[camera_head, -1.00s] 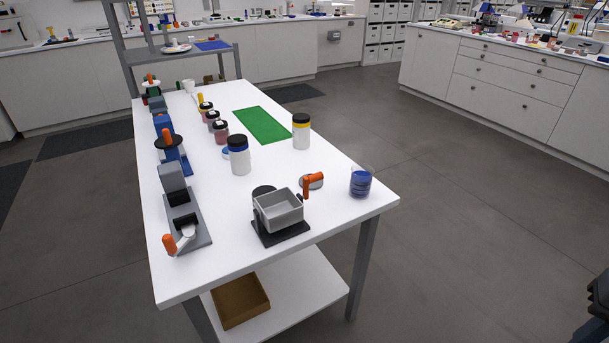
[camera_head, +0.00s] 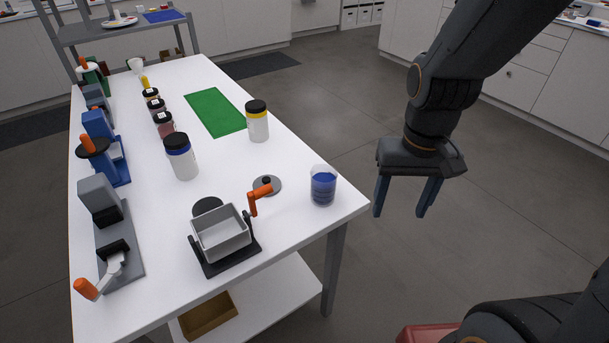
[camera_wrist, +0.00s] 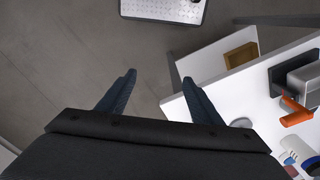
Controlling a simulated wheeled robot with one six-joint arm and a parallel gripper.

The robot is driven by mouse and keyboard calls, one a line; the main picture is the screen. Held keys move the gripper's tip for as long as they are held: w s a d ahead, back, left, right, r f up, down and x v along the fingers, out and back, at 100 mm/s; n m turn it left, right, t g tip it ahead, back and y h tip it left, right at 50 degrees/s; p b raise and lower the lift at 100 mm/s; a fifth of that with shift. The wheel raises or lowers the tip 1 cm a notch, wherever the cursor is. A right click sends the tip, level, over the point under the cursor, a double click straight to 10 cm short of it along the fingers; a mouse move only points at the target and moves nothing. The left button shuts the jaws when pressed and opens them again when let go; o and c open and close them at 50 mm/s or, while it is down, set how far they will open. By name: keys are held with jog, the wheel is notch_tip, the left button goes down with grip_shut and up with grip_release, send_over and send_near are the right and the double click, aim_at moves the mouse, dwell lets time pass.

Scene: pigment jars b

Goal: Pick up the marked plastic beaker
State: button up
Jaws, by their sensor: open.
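The plastic beaker (camera_head: 323,186) is clear with blue contents and stands upright near the right corner of the white table in the head view. I cannot make out its marking at this size. My gripper (camera_head: 400,212) is open and empty. It hangs in the air to the right of the table edge, apart from the beaker. In the wrist view my two blue fingers (camera_wrist: 155,82) are spread with nothing between them, and I cannot make out the beaker there.
A grey tray device with an orange handle (camera_head: 221,238) stands left of the beaker. A grey lid (camera_head: 267,185) lies between them. A white jar with a blue band (camera_head: 182,160) and one with a yellow band (camera_head: 257,124) stand farther back. A green mat (camera_head: 214,111) lies behind.

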jog(key=shift+o, duration=1.4)
jog(key=w+a+r+m+p, duration=0.1)
jog(key=w+a+p, duration=0.1)
jog(key=w+a, duration=0.2)
jog(key=shift+w+r, duration=0.35)
jog(key=shift+w, duration=0.9)
jog(key=m+t+p, duration=0.1)
jog(key=m+p, duration=0.2)
send_near(324, 173)
jog(key=s+a, duration=0.1)
jog(key=s, duration=0.2)
jog(key=shift+h, duration=0.3)
jog(key=shift+w+d+f+p, duration=0.15)
jog(key=shift+f+p, duration=0.2)
jog(key=shift+f, duration=0.9)
jog(key=shift+w+d+f+p, duration=0.1)
jog(key=shift+w+f+p, duration=0.15)
jog(key=shift+f, duration=1.05)
jog(key=shift+w+d+f+p, duration=0.1)
jog(key=shift+f+p, duration=0.3)
jog(key=shift+f, duration=0.85)
jog(key=shift+c, duration=0.5)
jog(key=c, duration=1.2)
jog(key=shift+r, duration=0.15)
